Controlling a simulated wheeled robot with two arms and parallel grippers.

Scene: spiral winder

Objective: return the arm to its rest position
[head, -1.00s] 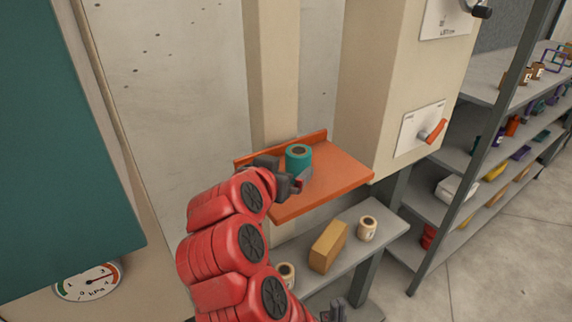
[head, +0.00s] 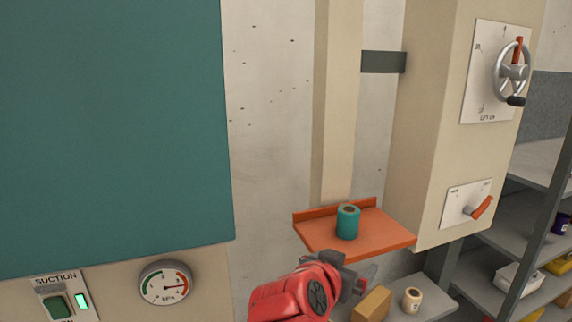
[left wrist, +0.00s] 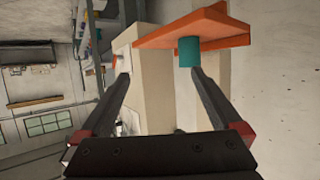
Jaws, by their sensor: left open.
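My left arm is red and comes in at the bottom of the head view. Its dark left gripper (head: 358,281) is in front of and below the orange shelf (head: 385,236). In the left wrist view the gripper's two fingers (left wrist: 160,85) are spread wide with nothing between them. A teal spool (head: 348,223) stands upright on the orange shelf, apart from the gripper in the head view. In the left wrist view the spool (left wrist: 189,52) appears near the tip of one finger; I cannot tell the gap there. My right gripper is not in view.
A lower grey shelf (head: 432,310) holds a tan block (head: 371,304) and a cream spool (head: 412,299). A beige cabinet with a handwheel (head: 513,72) and an orange lever (head: 481,208) stands right. A teal panel (head: 110,130) and gauge (head: 166,283) are left.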

